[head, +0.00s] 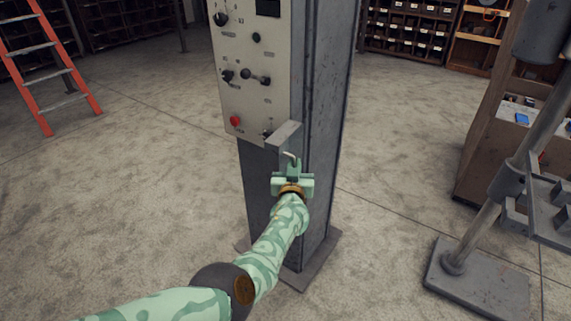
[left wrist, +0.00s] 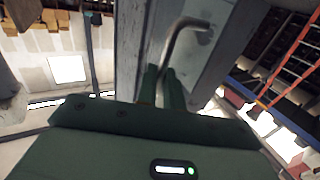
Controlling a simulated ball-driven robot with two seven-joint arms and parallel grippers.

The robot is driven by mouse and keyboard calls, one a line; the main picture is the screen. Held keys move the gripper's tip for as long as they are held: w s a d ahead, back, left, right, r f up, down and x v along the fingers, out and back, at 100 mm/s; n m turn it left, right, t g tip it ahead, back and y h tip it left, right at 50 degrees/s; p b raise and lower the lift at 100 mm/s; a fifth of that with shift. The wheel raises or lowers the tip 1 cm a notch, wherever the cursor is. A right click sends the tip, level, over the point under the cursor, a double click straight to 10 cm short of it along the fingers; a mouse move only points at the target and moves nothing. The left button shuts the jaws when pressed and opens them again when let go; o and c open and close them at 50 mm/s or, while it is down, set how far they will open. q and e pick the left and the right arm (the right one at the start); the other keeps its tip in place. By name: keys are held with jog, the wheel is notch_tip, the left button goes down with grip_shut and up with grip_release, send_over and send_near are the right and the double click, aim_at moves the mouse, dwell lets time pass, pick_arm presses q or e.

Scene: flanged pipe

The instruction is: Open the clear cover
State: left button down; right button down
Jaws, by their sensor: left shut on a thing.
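A small grey flap (head: 283,134) juts out at the lower right corner of the control panel, on the grey column. A bent metal handle (head: 291,158) shows just below it; in the left wrist view the handle (left wrist: 180,37) joins a pale flat plate (left wrist: 208,55). I cannot tell whether this plate or flap is the clear cover; no see-through surface stands out. My left gripper (head: 292,173) is at the handle's lower end and is shut on it; in the left wrist view its fingers (left wrist: 163,82) meet the rod. My right gripper is not in view.
The control panel (head: 250,75) carries several knobs and a red button (head: 235,121). The column (head: 318,130) stands on a floor plate. An orange ladder (head: 50,60) is at left. A metal stand (head: 478,277) and a wooden bench (head: 487,148) are at right. Open concrete floor surrounds the column.

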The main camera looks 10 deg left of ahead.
pick_arm(q)
jog(key=shift+w+d+r+n+y+b, duration=0.1)
jog(key=shift+w+d+n+y+b, duration=0.1)
jog(key=shift+d+n+y+b, duration=0.55)
jog(key=shift+a, duration=0.2)
jog(key=c, duration=1.5)
grip_release()
jog(key=shift+s, duration=0.1)
jog(key=shift+c, duration=0.2)
